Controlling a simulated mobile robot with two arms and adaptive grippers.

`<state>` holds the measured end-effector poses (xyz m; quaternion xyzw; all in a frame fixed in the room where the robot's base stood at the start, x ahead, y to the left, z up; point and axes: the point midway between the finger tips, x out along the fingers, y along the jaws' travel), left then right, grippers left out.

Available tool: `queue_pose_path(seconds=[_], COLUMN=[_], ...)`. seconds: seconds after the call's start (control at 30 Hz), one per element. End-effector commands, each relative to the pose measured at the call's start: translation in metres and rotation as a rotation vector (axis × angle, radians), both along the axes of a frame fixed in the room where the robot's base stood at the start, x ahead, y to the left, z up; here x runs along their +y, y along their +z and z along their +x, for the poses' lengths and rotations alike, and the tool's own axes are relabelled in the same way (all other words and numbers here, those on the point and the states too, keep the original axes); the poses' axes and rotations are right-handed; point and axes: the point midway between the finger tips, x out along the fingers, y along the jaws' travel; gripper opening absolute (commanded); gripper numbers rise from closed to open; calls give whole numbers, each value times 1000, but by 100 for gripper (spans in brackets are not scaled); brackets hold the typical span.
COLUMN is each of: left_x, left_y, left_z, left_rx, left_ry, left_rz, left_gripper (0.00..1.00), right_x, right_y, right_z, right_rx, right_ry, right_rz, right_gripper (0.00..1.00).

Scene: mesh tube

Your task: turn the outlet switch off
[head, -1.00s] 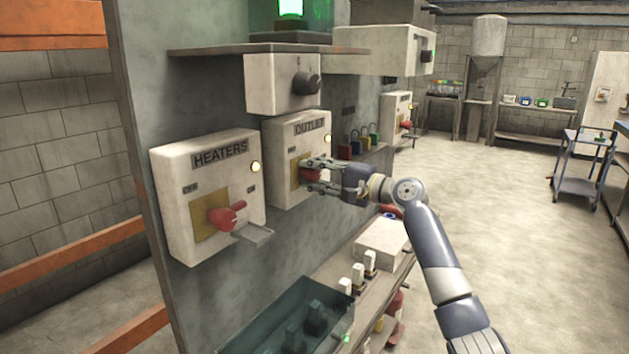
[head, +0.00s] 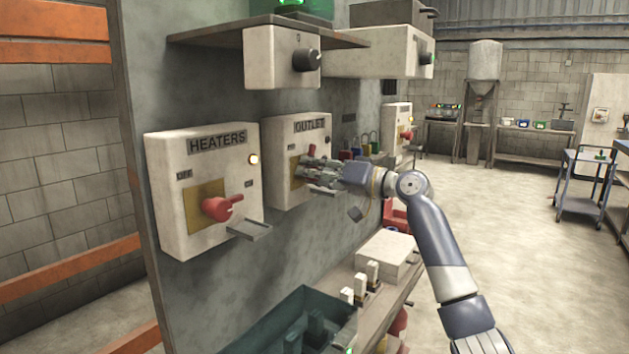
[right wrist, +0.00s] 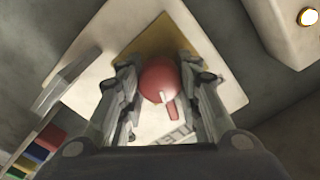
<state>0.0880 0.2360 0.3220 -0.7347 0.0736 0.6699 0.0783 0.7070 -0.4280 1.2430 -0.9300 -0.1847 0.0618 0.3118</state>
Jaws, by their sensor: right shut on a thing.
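The OUTLET switch box (head: 283,140) is a pale box on the grey panel, with a yellow plate and a red rotary handle (head: 312,151). In the right wrist view the red handle (right wrist: 160,80) sits between the fingers, its pointer toward the box's label. My right gripper (head: 305,170) is shut on the handle and covers much of it in the head view; it also shows in the right wrist view (right wrist: 160,82). The HEATERS switch box (head: 170,200) is to the left, its red handle (head: 220,208) pointing right, toward ON. My left gripper is not in view.
A grey shelf (head: 215,38) with a knob box (head: 265,58) is above the switches. A small ledge (head: 248,230) sticks out by the HEATERS box. A dark green bin (head: 270,325) and a bench (head: 385,300) are below. Open floor lies to the right.

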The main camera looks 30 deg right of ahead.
Motion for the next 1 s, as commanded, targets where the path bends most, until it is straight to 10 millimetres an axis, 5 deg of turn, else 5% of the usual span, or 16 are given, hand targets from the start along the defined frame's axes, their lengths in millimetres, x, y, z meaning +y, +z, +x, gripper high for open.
queue_pose_path(seconds=[0.5, 1.0], left_x=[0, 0], left_y=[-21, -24], left_z=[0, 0], left_rx=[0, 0], left_ry=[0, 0], left_rz=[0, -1], left_gripper=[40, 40], right_x=[2, 2], right_y=[-2, -1], right_z=[0, 0], right_rx=[-135, -165], right_ry=[2, 2], right_rz=[-333, -409], right_gripper=[8, 8])
